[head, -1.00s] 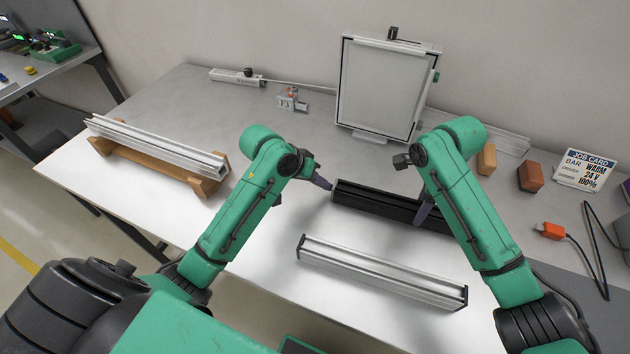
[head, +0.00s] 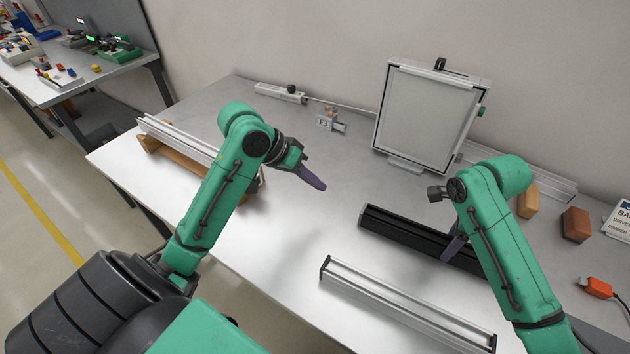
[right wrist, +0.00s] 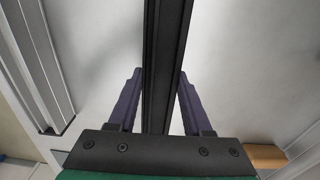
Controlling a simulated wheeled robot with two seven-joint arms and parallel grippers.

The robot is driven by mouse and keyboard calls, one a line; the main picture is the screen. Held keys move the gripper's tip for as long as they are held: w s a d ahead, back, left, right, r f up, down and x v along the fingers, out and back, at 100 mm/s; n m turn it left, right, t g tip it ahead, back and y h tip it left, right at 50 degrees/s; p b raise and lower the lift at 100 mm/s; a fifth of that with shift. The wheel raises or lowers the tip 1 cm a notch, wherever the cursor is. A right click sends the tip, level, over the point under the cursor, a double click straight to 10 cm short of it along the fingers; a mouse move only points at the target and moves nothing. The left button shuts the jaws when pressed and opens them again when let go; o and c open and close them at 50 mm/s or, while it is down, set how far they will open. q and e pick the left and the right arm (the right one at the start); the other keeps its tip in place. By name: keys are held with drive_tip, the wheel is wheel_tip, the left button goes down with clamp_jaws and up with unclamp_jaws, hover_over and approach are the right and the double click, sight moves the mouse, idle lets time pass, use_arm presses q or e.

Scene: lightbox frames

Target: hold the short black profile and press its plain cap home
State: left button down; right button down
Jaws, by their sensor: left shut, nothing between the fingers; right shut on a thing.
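The short black profile (head: 405,231) lies on the bench in front of the framed panel. My right gripper (head: 455,246) is shut across it right of its middle. In the right wrist view the black profile (right wrist: 162,60) runs between the two purple fingers of the right gripper (right wrist: 160,105). The profile's left end is free in the head view; a cap there is too small to make out. Its right end is behind my right arm. My left gripper (head: 318,183) is shut and empty, in the air to the upper left of that left end, apart from it.
A silver profile with dark end caps (head: 405,303) lies nearer the front edge. A long silver profile (head: 180,137) rests on wooden supports (head: 172,156) at left. The framed panel (head: 425,112) stands behind. Wooden blocks (head: 528,201) stand at right. Bench between left gripper and front is clear.

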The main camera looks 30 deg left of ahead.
drive_tip(key=shift+c, duration=1.3)
unclamp_jaws()
